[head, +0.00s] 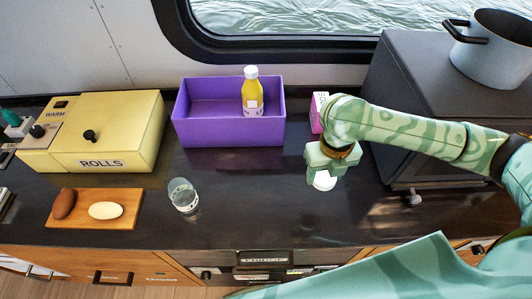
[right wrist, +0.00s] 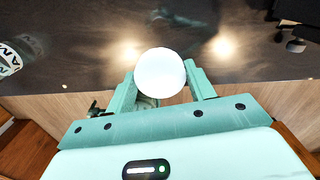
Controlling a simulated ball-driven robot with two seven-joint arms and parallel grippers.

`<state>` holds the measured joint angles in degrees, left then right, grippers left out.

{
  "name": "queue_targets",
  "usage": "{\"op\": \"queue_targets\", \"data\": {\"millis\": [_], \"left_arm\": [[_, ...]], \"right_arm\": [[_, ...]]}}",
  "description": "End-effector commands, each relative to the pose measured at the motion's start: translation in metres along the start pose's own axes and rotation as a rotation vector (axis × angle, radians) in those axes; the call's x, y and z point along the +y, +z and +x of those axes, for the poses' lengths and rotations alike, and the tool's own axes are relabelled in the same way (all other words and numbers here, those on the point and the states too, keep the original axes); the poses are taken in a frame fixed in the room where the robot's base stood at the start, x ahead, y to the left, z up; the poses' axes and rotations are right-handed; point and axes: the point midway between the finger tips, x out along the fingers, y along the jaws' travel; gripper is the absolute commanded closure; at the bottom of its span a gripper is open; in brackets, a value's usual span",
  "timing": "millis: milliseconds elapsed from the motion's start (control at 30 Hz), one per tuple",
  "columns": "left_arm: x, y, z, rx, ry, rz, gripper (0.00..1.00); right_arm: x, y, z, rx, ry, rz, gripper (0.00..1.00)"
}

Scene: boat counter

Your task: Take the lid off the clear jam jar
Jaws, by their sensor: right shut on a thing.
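The clear jam jar (head: 183,197) stands on the dark counter left of centre in the head view, its top looking open. Its label shows partly at the left edge of the right wrist view (right wrist: 14,56). My right gripper (head: 322,174) is well to the right of the jar, apart from it. It is shut on a white round lid (head: 324,182), which also shows between the fingers in the right wrist view (right wrist: 160,74). Whether the lid touches the counter I cannot tell. My left gripper is out of view.
A purple bin (head: 210,134) holding a yellow bottle (head: 252,92) stands behind. A pink box (head: 317,112) is partly hidden by my right arm. A yellow rolls box (head: 95,140) and a wooden board (head: 125,218) are left. The counter between jar and lid is clear.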

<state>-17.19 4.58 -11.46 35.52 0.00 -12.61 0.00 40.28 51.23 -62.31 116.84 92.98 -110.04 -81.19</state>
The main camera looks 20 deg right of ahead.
Motion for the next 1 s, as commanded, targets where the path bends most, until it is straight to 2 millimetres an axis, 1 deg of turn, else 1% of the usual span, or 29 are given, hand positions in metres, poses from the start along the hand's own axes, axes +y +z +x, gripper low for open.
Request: {"op": "queue_targets", "data": {"millis": [33, 100, 200, 267, 367, 600, 700, 800, 1000], "left_arm": [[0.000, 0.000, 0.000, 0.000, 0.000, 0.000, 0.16], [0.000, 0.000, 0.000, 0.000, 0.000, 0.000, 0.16], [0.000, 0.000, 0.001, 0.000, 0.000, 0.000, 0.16], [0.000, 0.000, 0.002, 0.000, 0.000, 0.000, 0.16], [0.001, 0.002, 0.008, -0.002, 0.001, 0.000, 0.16], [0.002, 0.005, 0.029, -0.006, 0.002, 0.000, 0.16], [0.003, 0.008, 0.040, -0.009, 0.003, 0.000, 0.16], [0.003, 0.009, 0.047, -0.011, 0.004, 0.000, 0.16], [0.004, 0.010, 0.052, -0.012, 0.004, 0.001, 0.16]], "right_arm": [[0.000, 0.002, 0.000, 0.000, 0.001, -0.079, 0.73], [0.000, 0.003, 0.000, 0.000, 0.001, -0.178, 0.73], [-0.001, 0.005, 0.000, 0.000, 0.000, -0.263, 0.73], [-0.002, 0.011, 0.003, 0.000, 0.000, -0.287, 0.73], [-0.007, 0.029, 0.013, 0.001, 0.001, -0.298, 0.73], [-0.024, 0.097, 0.047, 0.002, 0.003, -0.294, 0.73], [-0.028, 0.113, 0.072, 0.004, 0.002, -0.296, 0.73], [-0.032, 0.126, 0.086, 0.002, 0.001, -0.298, 0.73], [-0.035, 0.137, 0.097, 0.000, 0.001, -0.299, 0.73]]}}
